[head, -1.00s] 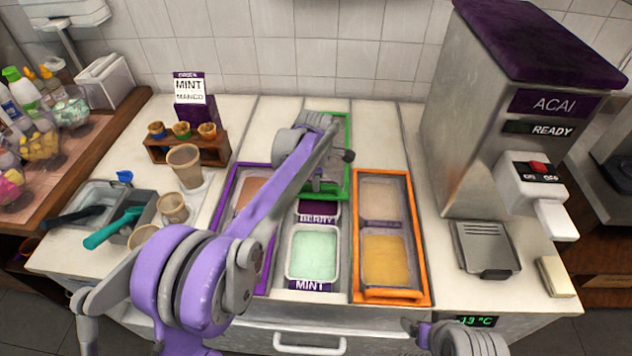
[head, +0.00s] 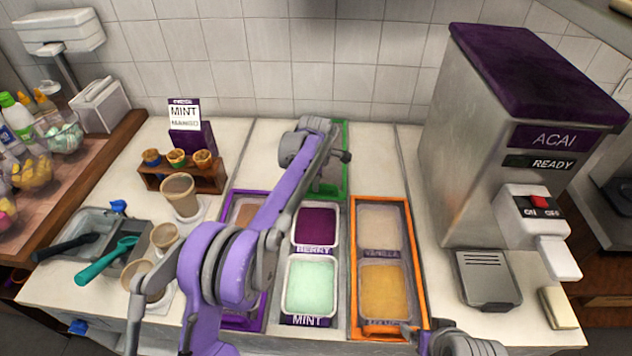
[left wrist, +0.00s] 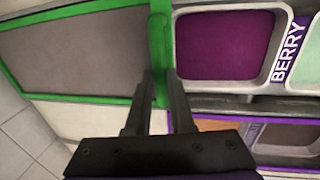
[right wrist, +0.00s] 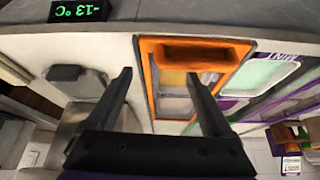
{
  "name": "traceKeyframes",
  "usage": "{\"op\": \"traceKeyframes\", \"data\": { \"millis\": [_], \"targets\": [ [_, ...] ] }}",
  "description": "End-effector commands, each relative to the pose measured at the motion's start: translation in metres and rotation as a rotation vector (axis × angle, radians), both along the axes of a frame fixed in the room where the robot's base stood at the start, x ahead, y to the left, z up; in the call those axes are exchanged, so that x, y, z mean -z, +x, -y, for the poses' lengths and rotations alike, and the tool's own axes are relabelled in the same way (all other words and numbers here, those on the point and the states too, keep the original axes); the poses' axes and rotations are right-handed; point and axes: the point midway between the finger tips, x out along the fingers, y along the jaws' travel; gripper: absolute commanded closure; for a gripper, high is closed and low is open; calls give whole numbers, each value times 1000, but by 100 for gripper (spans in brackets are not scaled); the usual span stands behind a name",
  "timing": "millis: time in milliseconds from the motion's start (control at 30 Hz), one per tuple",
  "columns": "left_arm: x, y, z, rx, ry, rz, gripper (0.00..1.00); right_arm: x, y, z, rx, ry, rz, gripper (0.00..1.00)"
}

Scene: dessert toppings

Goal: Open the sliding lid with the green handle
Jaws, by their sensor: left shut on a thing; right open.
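The green-framed sliding lid (head: 344,165) is at the back of the middle well in the head view, partly hidden by my left arm. In the left wrist view its grey panel (left wrist: 75,50) and green handle (left wrist: 158,45) show clearly. My left gripper (left wrist: 158,88) is shut on the handle, with a finger on each side. In front of the lid, the purple berry tub (head: 316,227) is uncovered, and the mint tub (head: 311,285) lies nearer. My right gripper (right wrist: 160,77) is open and empty, near the front edge by the orange-framed lid (right wrist: 150,75).
The purple-framed lid (head: 228,202) lies left of the middle well, and the orange-framed one right of it. The acai machine (head: 475,130) stands at the right. Cups (head: 178,190) and a topping rack (head: 205,178) are at the left. The tiled wall closes the back.

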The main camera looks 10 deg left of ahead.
Motion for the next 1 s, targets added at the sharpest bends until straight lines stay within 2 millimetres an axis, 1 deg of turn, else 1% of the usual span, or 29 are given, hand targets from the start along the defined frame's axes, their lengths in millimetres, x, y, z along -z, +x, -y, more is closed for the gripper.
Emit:
{"op": "traceKeyframes", "data": {
  "millis": [67, 100, 233, 500, 633, 767, 1000],
  "targets": [
    [-3, 0, 0, 0, 0, 2, 100, -1, 0, 0, 0, 0, 1, 15],
    [-3, 0, 0, 0, 0, 2, 72, -1, 0, 0, 0, 0, 1, 15],
    [-2, 0, 0, 0, 0, 1, 49, -1, 0, 0, 0, 0, 1, 15],
    [-2, 0, 0, 0, 0, 1, 49, -1, 0, 0, 0, 0, 0, 15],
    [-10, -1, 0, 0, 0, 1, 49, -1, 0, 0, 0, 0, 1, 15],
    [-31, -6, 0, 0, 0, 1, 49, -1, 1, 0, 0, 0, 1, 15],
    [-79, -15, 1, 1, 0, 1, 49, -5, 2, 0, 0, 0, 3, 15]
  ]
}}
